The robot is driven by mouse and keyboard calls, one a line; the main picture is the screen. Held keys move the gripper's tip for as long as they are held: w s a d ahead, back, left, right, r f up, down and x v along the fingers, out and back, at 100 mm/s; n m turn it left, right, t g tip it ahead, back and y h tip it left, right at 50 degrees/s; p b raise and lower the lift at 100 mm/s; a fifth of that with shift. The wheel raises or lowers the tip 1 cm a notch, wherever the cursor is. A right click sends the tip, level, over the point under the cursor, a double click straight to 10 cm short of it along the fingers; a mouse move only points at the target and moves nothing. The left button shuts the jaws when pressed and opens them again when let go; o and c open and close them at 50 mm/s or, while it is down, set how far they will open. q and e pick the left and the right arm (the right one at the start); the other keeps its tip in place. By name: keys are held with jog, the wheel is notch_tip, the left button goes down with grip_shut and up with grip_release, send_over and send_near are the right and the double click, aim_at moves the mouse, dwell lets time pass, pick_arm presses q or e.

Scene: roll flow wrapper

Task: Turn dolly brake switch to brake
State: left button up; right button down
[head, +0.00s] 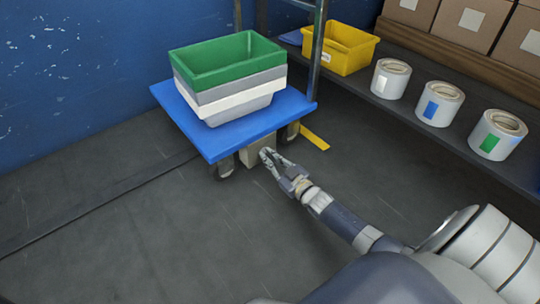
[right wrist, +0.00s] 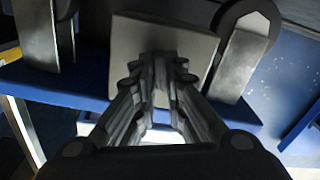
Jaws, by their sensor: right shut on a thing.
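The dolly has a blue platform (head: 222,140) and stands on the floor by the blue wall. A beige-grey box (head: 254,155) sits under its near edge between the casters, and it fills the upper middle of the right wrist view (right wrist: 135,42). My right gripper (head: 267,155) reaches low to the front of this box. In the right wrist view its fingers (right wrist: 160,65) are drawn together against the box face. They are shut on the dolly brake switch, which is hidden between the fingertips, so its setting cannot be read. My left gripper is out of view.
Green, grey and white bins (head: 228,62) are stacked on the dolly. A shelf at right holds a yellow bin (head: 338,50), several labelled rolls (head: 440,104) and cardboard boxes (head: 470,20). A yellow floor strip (head: 314,138) lies right of the dolly. The near floor is clear.

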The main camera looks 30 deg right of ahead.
jog(key=m+p, duration=0.2)
jog(key=m, duration=0.6)
jog(key=shift+d+m+p, duration=0.1)
jog(key=shift+m+p, duration=0.25)
jog(key=shift+m, duration=0.35)
jog(key=c, duration=1.7)
grip_release()
jog(key=shift+o, duration=0.2)
jog(key=s, duration=1.2)
jog(key=shift+d, duration=0.45)
